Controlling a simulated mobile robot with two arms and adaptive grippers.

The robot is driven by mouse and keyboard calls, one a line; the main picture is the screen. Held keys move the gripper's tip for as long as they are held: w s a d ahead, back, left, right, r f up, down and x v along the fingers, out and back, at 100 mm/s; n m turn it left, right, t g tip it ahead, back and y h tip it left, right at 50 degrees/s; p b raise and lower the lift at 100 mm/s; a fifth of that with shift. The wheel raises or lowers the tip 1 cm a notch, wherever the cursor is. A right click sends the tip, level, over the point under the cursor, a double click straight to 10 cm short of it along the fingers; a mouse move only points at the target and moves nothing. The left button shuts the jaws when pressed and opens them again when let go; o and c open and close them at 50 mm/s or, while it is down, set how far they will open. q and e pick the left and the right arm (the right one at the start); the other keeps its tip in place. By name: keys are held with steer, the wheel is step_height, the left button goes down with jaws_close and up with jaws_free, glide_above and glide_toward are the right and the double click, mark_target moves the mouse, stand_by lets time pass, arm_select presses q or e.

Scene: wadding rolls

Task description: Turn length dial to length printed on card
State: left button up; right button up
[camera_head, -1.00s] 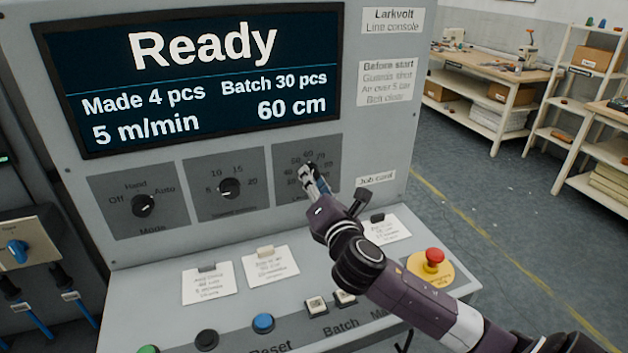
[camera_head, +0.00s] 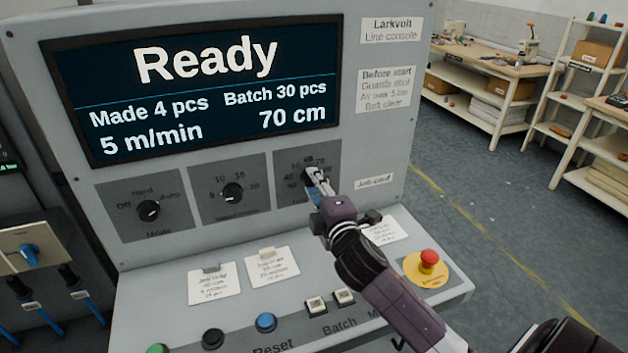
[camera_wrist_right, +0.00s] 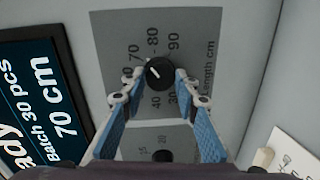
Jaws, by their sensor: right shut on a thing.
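The length dial (camera_wrist_right: 160,73) is a black knob on a dark grey plate printed "Length cm", with numbers around it. My right gripper (camera_head: 313,175) reaches it from the lower right in the head view. In the right wrist view its blue-padded fingers (camera_wrist_right: 156,84) are shut on the knob, one on each side. The display (camera_head: 200,85) reads "Ready", 70 cm, 5 m/min, Batch 30 pcs. Three white cards lie on the sloped desk: a left card (camera_head: 214,284), a middle card (camera_head: 272,267) and a right card (camera_head: 381,231) partly behind my gripper. Their print is too small to read surely.
The mode dial (camera_head: 149,210) and speed dial (camera_head: 232,192) sit left of the length dial. A red emergency button (camera_head: 428,260), a blue button (camera_head: 265,321) and white batch buttons (camera_head: 316,305) are on the desk near my right arm.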

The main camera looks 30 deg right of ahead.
steer(key=m+p, duration=0.2)
steer(key=m, duration=0.2)
steer(key=shift+f+m+y, duration=0.1)
steer(key=shift+m+y, duration=0.2)
stand_by(0.3)
steer(key=o, duration=0.9)
steer(key=shift+o, duration=1.2)
steer(key=shift+s, duration=0.15)
steer(key=v, duration=1.2)
